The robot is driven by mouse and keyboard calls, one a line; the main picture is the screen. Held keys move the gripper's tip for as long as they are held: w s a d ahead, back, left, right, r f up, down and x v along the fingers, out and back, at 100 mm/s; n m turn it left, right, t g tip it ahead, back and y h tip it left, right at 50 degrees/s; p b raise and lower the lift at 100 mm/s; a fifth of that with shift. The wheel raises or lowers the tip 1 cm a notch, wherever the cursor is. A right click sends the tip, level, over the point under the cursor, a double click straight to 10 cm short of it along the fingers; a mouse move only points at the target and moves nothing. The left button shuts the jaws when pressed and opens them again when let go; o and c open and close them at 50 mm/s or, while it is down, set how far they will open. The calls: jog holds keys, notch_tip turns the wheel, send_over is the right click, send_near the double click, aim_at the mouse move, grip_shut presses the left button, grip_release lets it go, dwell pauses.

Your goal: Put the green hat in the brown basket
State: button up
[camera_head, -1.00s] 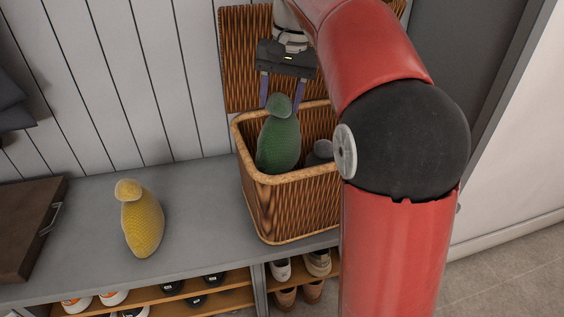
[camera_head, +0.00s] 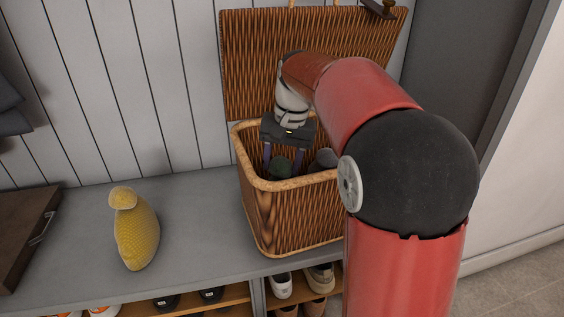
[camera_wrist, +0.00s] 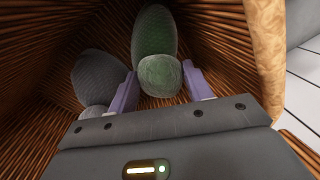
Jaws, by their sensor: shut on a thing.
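The brown basket (camera_head: 297,212) stands on the bench with its lid (camera_head: 315,60) raised against the wall. My gripper (camera_head: 283,162) is down inside the basket's opening. It is shut on the green hat (camera_head: 279,168), whose top knob sits between the fingers. In the wrist view my gripper (camera_wrist: 159,85) holds the green hat (camera_wrist: 155,35) by this knob, with the basket's woven walls (camera_wrist: 225,50) around it. The front wall hides the hat's lower part in the head view, and I cannot tell whether it touches the basket floor.
A grey hat (camera_wrist: 98,78) lies in the basket beside the green one. A brown case (camera_head: 22,230) lies at the far left. Shoes (camera_head: 280,285) sit on shelves below.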

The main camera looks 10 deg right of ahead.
jog(key=o, duration=1.3)
jog(key=shift+f, duration=0.1)
notch_tip(320, 180, up, 12)
jog(key=d+p, duration=0.2)
jog(key=p, duration=0.1)
jog(key=s+f+n+t+h, duration=0.15)
jog(key=s+f, duration=0.25)
jog(key=s, duration=0.4)
jog(key=s+a+f+n+t, duration=0.15)
jog(key=s+f, duration=0.25)
jog(key=s, duration=0.4)
jog(key=s+f+n+t, duration=0.1)
jog(key=s+f+t, duration=0.1)
jog(key=s+f, duration=0.45)
jog(key=shift+w+r+p+v, duration=0.1)
jog(key=shift+w+p+v, duration=0.1)
jog(key=shift+p+v, duration=0.65)
jog(key=shift+w+r+p+v, duration=0.15)
jog(key=shift+p+v, duration=0.35)
jog(key=shift+v, duration=0.65)
jog(key=shift+w+r+p+v, duration=0.1)
jog(key=shift+w+p+v, duration=0.1)
jog(key=shift+p+v, duration=0.65)
